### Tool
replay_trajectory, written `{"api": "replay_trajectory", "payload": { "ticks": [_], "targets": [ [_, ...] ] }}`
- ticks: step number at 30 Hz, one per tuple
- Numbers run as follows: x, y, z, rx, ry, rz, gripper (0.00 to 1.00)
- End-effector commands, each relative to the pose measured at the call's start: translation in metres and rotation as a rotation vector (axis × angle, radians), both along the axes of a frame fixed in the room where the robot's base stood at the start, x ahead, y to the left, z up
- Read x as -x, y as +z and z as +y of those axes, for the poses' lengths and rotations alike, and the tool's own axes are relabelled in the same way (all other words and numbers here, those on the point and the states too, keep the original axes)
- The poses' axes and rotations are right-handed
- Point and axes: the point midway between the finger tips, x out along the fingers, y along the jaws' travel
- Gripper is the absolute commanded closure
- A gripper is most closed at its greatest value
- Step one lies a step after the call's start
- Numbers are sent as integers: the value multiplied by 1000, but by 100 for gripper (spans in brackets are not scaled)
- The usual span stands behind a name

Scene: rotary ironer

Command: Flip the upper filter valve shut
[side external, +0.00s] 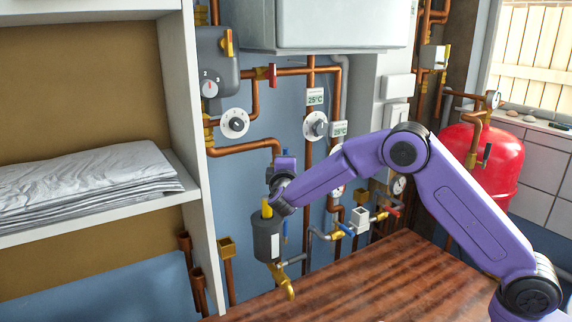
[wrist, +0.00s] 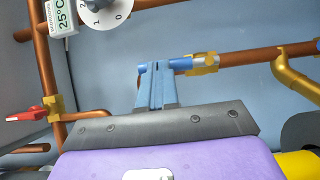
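My gripper (wrist: 157,72) is at a blue lever handle (wrist: 181,65) in the wrist view. Its two grey-blue fingers are side by side with only a thin dark slit between them. The tips overlap the handle's end; whether they touch it I cannot tell. The handle lies along a copper pipe, beside a brass valve body (wrist: 204,63). In the side view, my purple hand (side external: 285,164) hides the fingers and most of this valve. A dark grey filter body (side external: 264,243) with a white label hangs just below my wrist, with a brass tap (side external: 283,284) under it.
A red-handled valve (wrist: 25,116), a white dial (wrist: 108,15) and a 25°C display (wrist: 61,16) are on nearby pipes. A shelf with folded cloth (side external: 90,183) stands left. Another blue-handled valve (side external: 346,230) is to the right. A wooden worktop (side external: 360,285) lies below.

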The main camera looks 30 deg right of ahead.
Motion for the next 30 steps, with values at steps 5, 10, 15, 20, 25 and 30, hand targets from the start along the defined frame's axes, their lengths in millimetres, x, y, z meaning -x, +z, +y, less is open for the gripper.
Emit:
{"api": "replay_trajectory", "payload": {
  "ticks": [5, 10, 15, 20, 25, 30],
  "targets": [
    [0, 1, -6, 0, -6, -1, 100],
    [0, 2, -13, -1, -7, -3, 100],
    [0, 3, -22, 1, -7, -3, 100],
    [0, 3, -31, -155, -6, -5, 100],
    [0, 0, -40, -320, -7, -3, 100],
    [0, -5, -49, -482, -7, -3, 100]
  ]
}}
